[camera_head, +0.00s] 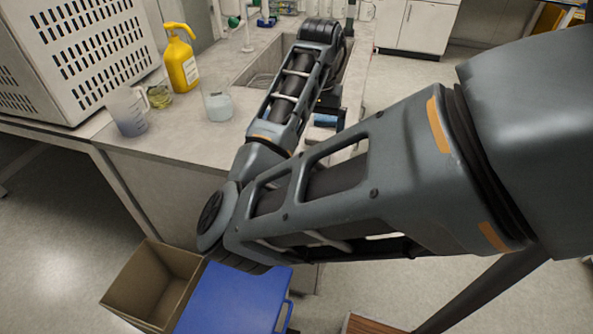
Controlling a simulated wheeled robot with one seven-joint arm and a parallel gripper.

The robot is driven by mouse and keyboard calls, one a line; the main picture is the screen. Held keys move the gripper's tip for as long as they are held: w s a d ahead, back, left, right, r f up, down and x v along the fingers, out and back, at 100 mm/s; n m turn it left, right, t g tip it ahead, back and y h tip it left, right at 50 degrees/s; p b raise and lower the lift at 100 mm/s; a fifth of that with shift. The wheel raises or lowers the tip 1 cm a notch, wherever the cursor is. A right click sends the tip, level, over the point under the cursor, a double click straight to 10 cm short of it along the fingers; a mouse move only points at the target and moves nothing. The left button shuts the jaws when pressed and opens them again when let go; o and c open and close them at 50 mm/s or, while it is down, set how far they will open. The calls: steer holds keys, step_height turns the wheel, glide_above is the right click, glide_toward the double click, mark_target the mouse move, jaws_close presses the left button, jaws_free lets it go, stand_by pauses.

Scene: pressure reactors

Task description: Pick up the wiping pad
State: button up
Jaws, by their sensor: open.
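A small blue item, which looks like the wiping pad (326,120), lies on the counter (190,135) near the front right corner of the sink. My gripper (330,105) hangs from the far end of my arm, just behind and above the blue item. It is open. The arm link covers part of it, and its fingertips are hard to make out. I cannot tell whether they touch the blue item.
A sink (262,72) is partly covered by my arm. A cardboard box (150,285) and a blue bin (232,300) stand below.

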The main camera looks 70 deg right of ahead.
steer(key=shift+w+a+y, duration=0.3)
steer(key=shift+w+a, duration=0.05)
steer(key=shift+a, duration=0.15)
steer(key=shift+a+f, duration=0.2)
steer(key=shift+f, duration=0.05)
steer(key=f+p, duration=0.1)
steer(key=f, duration=0.6)
steer(key=shift+d+f, duration=0.15)
steer(key=shift+d, duration=0.05)
steer(key=shift+s, duration=0.1)
steer(key=shift+c, duration=0.3)
steer(key=c, duration=0.7)
